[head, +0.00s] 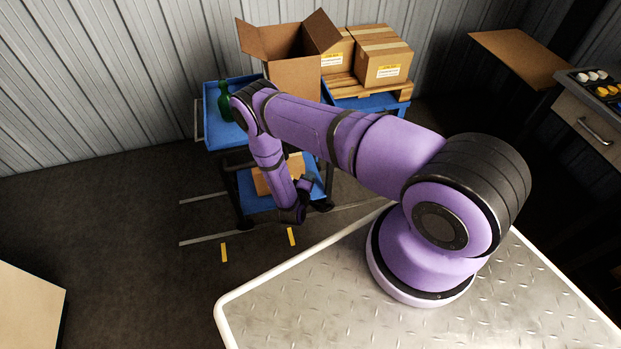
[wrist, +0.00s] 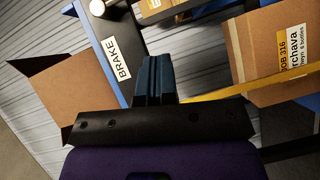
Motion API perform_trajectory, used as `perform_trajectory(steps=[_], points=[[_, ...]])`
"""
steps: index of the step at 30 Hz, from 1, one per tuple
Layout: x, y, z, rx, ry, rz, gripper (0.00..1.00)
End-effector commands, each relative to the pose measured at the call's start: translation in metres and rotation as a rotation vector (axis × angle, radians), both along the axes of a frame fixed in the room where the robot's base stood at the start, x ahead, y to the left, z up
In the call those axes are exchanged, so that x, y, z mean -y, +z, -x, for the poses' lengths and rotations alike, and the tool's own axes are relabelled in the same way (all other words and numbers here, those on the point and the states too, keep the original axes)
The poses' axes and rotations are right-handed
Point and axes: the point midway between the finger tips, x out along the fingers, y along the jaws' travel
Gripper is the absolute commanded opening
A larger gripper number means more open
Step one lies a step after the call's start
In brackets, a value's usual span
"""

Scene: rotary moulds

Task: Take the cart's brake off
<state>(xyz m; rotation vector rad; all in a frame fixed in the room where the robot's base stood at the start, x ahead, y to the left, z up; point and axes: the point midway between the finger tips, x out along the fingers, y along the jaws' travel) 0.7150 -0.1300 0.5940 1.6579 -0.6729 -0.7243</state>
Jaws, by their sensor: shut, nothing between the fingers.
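The blue cart (head: 214,130) stands near the corrugated wall in the head view, with a top tray and a lower shelf, partly hidden by my arm. In the wrist view a dark panel with a blue edge carries a white BRAKE label (wrist: 118,60). A white round piece (wrist: 97,8) sits on the same panel, at the top edge of the picture. My gripper (wrist: 153,62) is shut and empty, its fingertips just right of the label in the picture; whether they touch the panel I cannot tell. In the head view my gripper (head: 318,203) is low beside the cart's lower shelf.
An open carton (head: 292,78) and closed cartons (head: 388,70) on a pallet stand at the back. A green object (head: 225,102) is on the cart's top tray. Pale floor lines and yellow marks (head: 224,252) lie before the cart.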

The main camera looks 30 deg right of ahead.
Motion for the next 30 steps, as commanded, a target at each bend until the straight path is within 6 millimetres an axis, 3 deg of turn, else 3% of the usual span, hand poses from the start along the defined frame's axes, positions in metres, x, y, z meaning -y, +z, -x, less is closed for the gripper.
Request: perform_trajectory(steps=[11, 19, 30], points=[[0.054, -0.007, -0.045, 0.002, -0.003, 0.000, 0.00], [0.084, -0.014, -0.040, 0.001, 0.000, 0.001, 0.00], [0.089, -0.015, -0.040, 0.001, 0.001, -0.001, 0.00]])
